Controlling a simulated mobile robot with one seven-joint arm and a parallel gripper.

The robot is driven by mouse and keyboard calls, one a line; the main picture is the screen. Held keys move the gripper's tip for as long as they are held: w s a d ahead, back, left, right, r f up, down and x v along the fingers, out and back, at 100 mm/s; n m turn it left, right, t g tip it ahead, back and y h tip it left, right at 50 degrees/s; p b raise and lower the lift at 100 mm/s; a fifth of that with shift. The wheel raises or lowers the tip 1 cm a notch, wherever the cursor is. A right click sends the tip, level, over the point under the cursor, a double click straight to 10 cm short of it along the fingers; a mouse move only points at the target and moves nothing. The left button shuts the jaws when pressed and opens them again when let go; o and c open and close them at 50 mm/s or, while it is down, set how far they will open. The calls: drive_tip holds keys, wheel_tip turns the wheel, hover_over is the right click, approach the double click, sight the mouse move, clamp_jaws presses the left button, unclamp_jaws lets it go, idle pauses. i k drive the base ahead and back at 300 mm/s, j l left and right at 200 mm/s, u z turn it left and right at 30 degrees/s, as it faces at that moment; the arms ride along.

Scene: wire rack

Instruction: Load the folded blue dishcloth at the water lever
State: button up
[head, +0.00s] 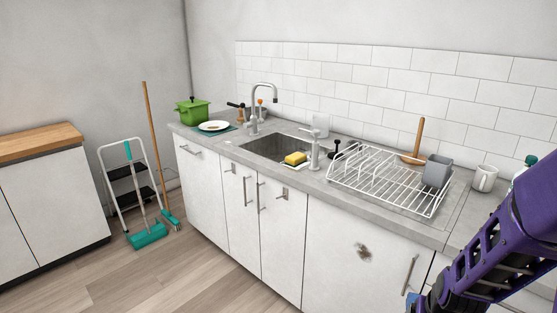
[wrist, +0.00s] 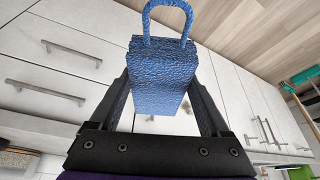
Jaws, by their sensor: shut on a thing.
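The folded blue dishcloth (wrist: 160,75), a thick textured block with a loop at its top, is held between the two dark fingers of my gripper (wrist: 161,95) in the wrist view. In the head view only a bit of blue (head: 411,302) shows beside my purple arm at the bottom right edge. A grey curved tap (head: 254,112) stands behind the sink, and a shorter pale tap-like fitting (head: 314,150) stands at its right. A black-handled piece (head: 335,148) is beside that. I cannot tell which of these is the water lever.
A white wire rack (head: 385,180) with a grey mug (head: 436,171) covers the counter's right part. A green pot (head: 192,111) and plate (head: 214,126) stand far left. The floor before the cabinets is clear.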

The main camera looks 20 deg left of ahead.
sight(246, 124)
drive_tip(key=u, duration=1.2)
drive_tip(key=i+l+u, duration=0.15)
drive_tip(key=l, duration=0.15)
drive_tip(key=l+u, duration=0.1)
drive_tip(key=l, duration=0.15)
